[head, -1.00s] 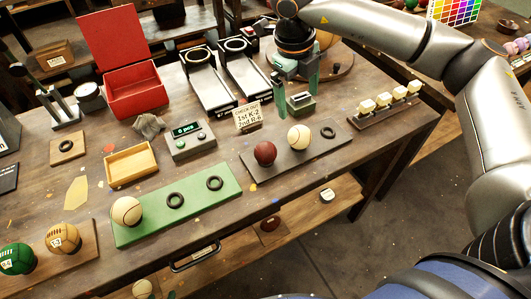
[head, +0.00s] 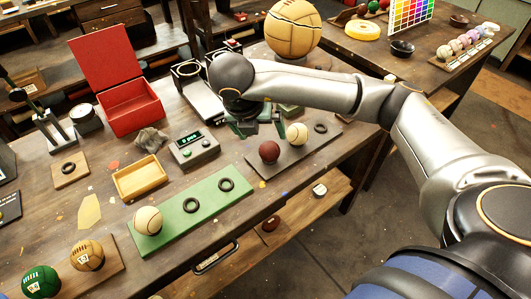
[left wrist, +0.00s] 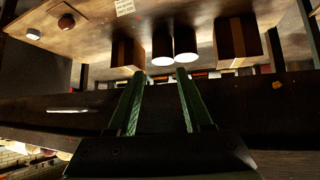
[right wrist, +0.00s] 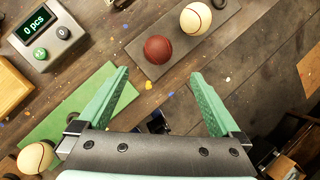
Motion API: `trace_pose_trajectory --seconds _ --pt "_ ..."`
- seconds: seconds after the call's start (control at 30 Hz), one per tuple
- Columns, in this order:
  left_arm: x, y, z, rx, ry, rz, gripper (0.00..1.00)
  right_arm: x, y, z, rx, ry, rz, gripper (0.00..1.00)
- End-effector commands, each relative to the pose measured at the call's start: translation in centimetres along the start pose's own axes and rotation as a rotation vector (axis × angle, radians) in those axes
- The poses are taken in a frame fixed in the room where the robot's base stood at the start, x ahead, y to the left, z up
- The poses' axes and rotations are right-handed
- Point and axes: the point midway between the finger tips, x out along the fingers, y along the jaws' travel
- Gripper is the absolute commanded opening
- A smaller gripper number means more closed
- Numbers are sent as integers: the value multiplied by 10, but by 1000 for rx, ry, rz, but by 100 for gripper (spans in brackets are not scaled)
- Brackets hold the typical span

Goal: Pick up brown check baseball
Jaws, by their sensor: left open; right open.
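A reddish-brown ball (head: 269,152) sits on the dark board (head: 302,149), left of a cream ball (head: 298,135) and a black ring (head: 320,128). The brown ball also shows in the right wrist view (right wrist: 158,49), just beyond the fingertips. My right gripper (head: 259,130) is open and empty, above and behind the board in the head view; its green fingers spread wide in the right wrist view (right wrist: 160,76). My left gripper (left wrist: 160,74) shows only in its own wrist view. It is open and empty, facing the underside of a wooden surface.
A green board (head: 205,204) holds a cream ball (head: 148,220) and two rings. A counter box (head: 194,146), yellow tray (head: 139,178) and red box (head: 130,105) stand left of the gripper. A tan ball (head: 87,256) and green ball (head: 40,281) are front left.

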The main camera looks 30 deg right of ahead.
Motion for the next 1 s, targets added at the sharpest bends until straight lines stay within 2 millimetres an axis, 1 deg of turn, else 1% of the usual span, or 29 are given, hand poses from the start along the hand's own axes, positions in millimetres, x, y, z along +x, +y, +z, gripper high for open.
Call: trace_pose_trajectory --seconds 0.03,0.2,0.27,0.53,0.7,0.8,0.9,1.0 --pt "5 0 6 -1 -1 1 50 14 0 -3 0 6 -4 100" --pt "14 3 19 -1 -20 9 50 44 0 -3 -1 6 -4 100" --pt "10 6 14 -1 -23 13 50 49 -1 -1 -1 4 -5 100" --pt "8 7 7 -1 -8 15 50 70 0 0 -3 3 -4 100" --pt "6 6 3 -1 -2 12 50 96 4 1 -2 4 -6 100" --pt "6 4 3 -1 1 9 50 107 4 1 -3 3 -3 100" --pt "6 3 4 -1 0 7 50 113 4 1 -3 2 -3 100" --pt "7 2 5 -1 -2 6 50 113 4 1 -4 1 -2 100"
